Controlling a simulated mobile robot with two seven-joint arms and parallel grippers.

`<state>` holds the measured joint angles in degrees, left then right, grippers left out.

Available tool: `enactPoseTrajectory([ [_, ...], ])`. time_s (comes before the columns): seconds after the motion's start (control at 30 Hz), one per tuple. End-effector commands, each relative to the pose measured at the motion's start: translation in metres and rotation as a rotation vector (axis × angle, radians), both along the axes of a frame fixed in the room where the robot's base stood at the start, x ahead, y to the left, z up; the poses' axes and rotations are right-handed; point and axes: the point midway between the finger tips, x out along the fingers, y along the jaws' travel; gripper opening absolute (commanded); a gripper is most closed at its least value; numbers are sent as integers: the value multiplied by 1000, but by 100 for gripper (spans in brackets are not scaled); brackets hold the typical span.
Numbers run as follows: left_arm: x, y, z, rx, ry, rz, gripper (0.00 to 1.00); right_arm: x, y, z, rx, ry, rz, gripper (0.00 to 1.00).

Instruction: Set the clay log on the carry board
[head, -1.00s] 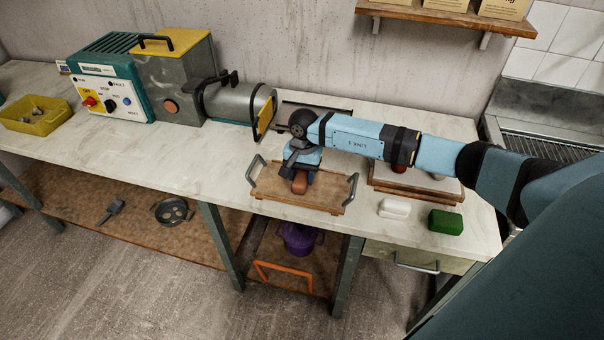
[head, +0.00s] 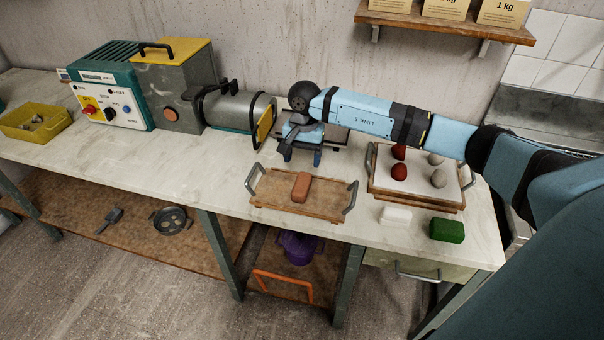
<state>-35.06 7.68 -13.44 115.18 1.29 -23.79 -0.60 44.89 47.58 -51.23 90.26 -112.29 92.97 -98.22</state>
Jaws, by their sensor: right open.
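The clay log (head: 301,187), a short reddish-brown block, lies on the wooden carry board (head: 272,202), near its middle. The board has a grey handle at each end and rests on the worktop near the front edge. My right gripper (head: 299,160) is open and empty. It is behind the board and apart from the clay log, pointing down. My left gripper is not in view.
Behind my right gripper stands a machine with a grey barrel (head: 240,107). To the right is a board with red and grey clay balls (head: 400,172). A white block (head: 396,215) and a green block (head: 446,230) lie in front of it. The worktop left of the carry board is clear.

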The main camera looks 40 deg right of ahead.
Motion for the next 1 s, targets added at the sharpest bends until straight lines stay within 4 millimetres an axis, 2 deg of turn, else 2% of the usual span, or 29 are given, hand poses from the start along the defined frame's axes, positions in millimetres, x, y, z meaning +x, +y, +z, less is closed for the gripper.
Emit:
enactPoseTrajectory([
  [0.13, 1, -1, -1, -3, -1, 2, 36, 2, -2, 21, -1, -2, 1, 70],
  [0.27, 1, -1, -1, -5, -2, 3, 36, 1, 2, 28, 14, 1, -4, 70],
  [0.37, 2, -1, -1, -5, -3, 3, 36, -8, 31, 14, 115, 17, -35, 70],
  [0.47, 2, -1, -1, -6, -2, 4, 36, -30, 95, -10, 353, 75, -140, 70],
  [0.5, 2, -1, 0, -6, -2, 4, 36, -43, 127, -17, 483, 121, -213, 70],
  [0.6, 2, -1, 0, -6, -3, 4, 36, -76, 202, -21, 825, 301, -467, 70],
  [0.7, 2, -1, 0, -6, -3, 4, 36, -99, 252, -9, 1127, 558, -778, 70],
  [0.77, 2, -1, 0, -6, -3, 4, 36, -107, 269, -1, 1282, 743, -986, 70],
  [0.83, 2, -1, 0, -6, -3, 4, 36, -112, 276, 5, 1434, 988, -1243, 70],
  [0.93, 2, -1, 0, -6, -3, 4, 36, -118, 267, -3, 1587, 1385, -1633, 70],
  [1.0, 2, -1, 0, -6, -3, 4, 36, -124, 252, -20, 1645, 1691, -1913, 70],
])
